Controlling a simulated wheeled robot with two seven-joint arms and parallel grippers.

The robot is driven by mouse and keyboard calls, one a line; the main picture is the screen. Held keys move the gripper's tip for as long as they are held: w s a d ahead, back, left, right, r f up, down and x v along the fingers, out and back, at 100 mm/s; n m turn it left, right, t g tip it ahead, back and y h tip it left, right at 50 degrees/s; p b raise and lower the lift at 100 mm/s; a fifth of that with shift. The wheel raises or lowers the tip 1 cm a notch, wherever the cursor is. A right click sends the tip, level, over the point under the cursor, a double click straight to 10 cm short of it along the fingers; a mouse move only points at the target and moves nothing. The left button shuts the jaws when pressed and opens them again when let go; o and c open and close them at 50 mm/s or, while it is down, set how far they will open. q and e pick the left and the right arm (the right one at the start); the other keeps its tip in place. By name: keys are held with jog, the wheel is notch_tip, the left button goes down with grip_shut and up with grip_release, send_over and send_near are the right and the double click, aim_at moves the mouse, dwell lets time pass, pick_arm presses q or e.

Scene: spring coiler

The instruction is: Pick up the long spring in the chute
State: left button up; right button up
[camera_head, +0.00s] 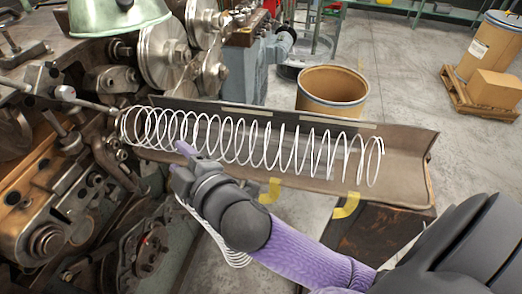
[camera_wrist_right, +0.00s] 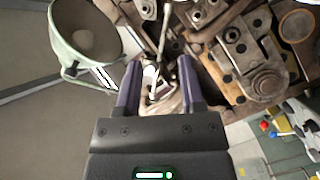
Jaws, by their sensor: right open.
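The long spring (camera_head: 265,145), a row of wide pale wire coils, lies along the chute (camera_head: 405,180) in the head view. Its left end is at the coiling machine and its right end is inside the chute. My right gripper (camera_head: 184,160) is in front of the spring's left part and overlaps its lower coils in the picture; contact cannot be told. In the right wrist view the gripper (camera_wrist_right: 158,85) has its two purple fingers apart, with machine parts showing between them. I cannot make out the spring clearly there. My left gripper is not in view.
The coiling machine (camera_head: 60,200) crowds the left with rollers, levers and bolts. A brown drum (camera_head: 332,92) stands behind the chute. A box (camera_head: 495,87) rests on a pallet at the far right.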

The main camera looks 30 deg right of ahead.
jog(key=a+r+n+t+y, duration=0.2)
jog(key=a+r+n+y, duration=0.7)
jog(key=r+n+y, duration=0.45)
jog(key=s+a+n+g+y, duration=0.5)
jog(key=n+g, duration=0.4)
jog(key=n, duration=0.7)
jog(key=n+g+h, duration=0.7)
jog(key=n+h, duration=1.4)
jog(key=h, duration=0.4)
send_near(254, 123)
notch_tip(254, 123, down, 3)
jog(key=x, duration=0.6)
jog(key=d+x, duration=0.1)
jog(key=x, duration=0.1)
jog(key=shift+w+d+f+p, duration=0.1)
jog(key=shift+w+d+p, duration=0.05)
jog(key=shift+w+p, duration=0.2)
jog(key=shift+w+f, duration=0.15)
jog(key=shift+f, duration=0.15)
jog(key=shift+c, duration=0.9)
grip_shut()
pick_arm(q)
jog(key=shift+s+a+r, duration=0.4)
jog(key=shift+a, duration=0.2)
